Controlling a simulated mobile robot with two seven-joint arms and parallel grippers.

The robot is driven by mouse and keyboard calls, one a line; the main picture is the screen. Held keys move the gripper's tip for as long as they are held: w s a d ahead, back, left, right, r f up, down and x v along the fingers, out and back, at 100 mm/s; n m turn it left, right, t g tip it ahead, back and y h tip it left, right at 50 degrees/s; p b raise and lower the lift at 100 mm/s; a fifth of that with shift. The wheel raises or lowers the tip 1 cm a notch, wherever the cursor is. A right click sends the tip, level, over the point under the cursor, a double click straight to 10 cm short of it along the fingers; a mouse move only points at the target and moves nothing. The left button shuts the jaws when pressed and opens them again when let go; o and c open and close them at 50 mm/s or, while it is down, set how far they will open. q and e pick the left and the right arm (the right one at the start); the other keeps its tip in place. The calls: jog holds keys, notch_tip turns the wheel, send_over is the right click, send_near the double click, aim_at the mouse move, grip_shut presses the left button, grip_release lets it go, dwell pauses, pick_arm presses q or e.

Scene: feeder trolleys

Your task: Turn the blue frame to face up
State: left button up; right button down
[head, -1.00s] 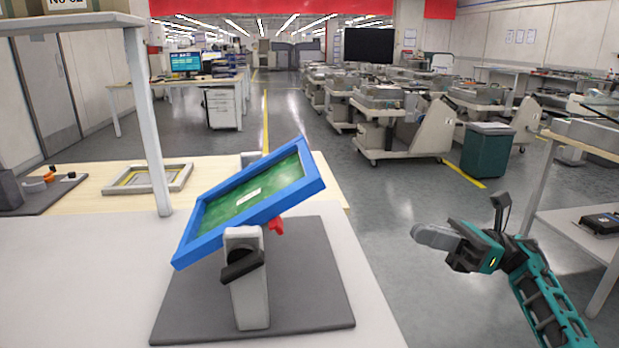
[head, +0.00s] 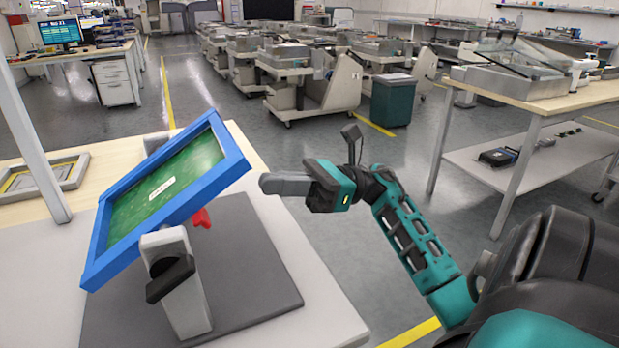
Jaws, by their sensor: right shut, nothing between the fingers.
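The blue frame (head: 234,157) holds a green board (head: 165,186) with a white label. It is tilted on a grey stand (head: 178,285) with a black handle (head: 170,279) and a red knob (head: 201,218). The stand is on a dark grey mat (head: 243,262) on the table. My right gripper (head: 268,184) is shut and empty, pointing left, just right of the frame's right edge in the picture. I cannot tell the exact gap between them, but no contact shows. My left gripper is not in view.
A grey and yellow frame (head: 44,178) lies at the table's left back, behind a white post (head: 32,141). A bench (head: 523,95) with a lower shelf stands at the right. A green bin (head: 391,100) and trolleys (head: 315,85) stand on the floor beyond; open floor lies between.

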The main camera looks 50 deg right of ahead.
jog(key=shift+w+a+r, duration=0.2)
jog(key=shift+a+r, duration=0.15)
jog(key=shift+r, duration=0.45)
jog(key=shift+w+a+r, duration=0.15)
jog(key=shift+a+r, duration=0.15)
jog(key=shift+r, duration=0.5)
jog(key=shift+a+r+h+p, duration=0.1)
jog(key=shift+r+h+p, duration=0.2)
jog(key=shift+r+p, duration=0.2)
